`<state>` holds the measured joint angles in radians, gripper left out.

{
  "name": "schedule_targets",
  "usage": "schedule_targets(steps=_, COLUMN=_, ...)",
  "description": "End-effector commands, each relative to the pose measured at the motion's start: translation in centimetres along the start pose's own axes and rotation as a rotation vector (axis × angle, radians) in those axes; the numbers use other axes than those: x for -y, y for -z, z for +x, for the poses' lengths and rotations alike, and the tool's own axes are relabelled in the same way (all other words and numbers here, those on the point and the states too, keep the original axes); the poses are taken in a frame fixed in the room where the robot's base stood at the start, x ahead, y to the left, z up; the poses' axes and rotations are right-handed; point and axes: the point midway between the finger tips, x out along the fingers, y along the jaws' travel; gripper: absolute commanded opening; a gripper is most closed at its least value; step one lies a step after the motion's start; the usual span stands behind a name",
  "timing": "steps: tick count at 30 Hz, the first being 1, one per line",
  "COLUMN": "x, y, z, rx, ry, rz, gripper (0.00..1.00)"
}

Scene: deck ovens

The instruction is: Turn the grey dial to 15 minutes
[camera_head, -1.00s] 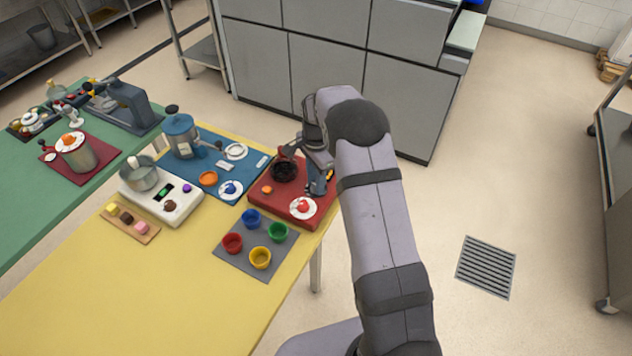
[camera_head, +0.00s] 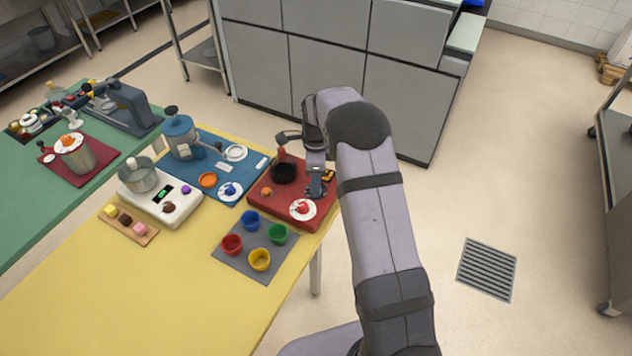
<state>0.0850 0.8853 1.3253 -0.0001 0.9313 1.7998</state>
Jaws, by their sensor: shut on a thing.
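My gripper (camera_head: 316,190) points down at the right part of the red station (camera_head: 262,209), beside a white dial plate with a red knob (camera_head: 303,209). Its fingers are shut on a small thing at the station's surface. I take this to be the grey dial, but the fingers hide it. Its pointer and minute marks cannot be read. An orange and dark piece (camera_head: 328,176) shows close to the right of the fingers.
A black round pan (camera_head: 284,172) sits left of my gripper on the red station. Coloured cups, including a green one (camera_head: 278,232), stand on a grey mat (camera_head: 229,256) in front. A white scale (camera_head: 151,205) and a blue-grey pot (camera_head: 181,136) stand further left. The front of the yellow table (camera_head: 150,300) is clear.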

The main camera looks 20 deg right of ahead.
Motion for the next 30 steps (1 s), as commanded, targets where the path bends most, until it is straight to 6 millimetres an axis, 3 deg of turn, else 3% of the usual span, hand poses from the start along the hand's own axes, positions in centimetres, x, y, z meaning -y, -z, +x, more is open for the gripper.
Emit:
schedule_targets(steps=10, x=0.1, y=0.0, z=-0.1, rx=0.0, ry=0.002, rz=0.001, gripper=0.04)
schedule_targets(steps=11, x=0.1, y=0.0, z=-0.1, rx=0.0, ry=0.002, rz=0.001, gripper=0.34)
schedule_targets(steps=12, x=0.1, y=0.0, z=-0.1, rx=0.0, ry=0.002, rz=0.001, gripper=0.43)
schedule_targets(steps=13, x=0.1, y=0.0, z=-0.1, rx=0.0, ry=0.002, rz=0.001, gripper=0.45)
schedule_targets(steps=23, x=0.1, y=0.0, z=-0.2, rx=0.0, ry=0.002, rz=0.0, gripper=0.45)
schedule_targets(steps=30, x=0.1, y=0.0, z=-2.3, rx=0.001, ry=0.005, rz=0.0, gripper=0.45)
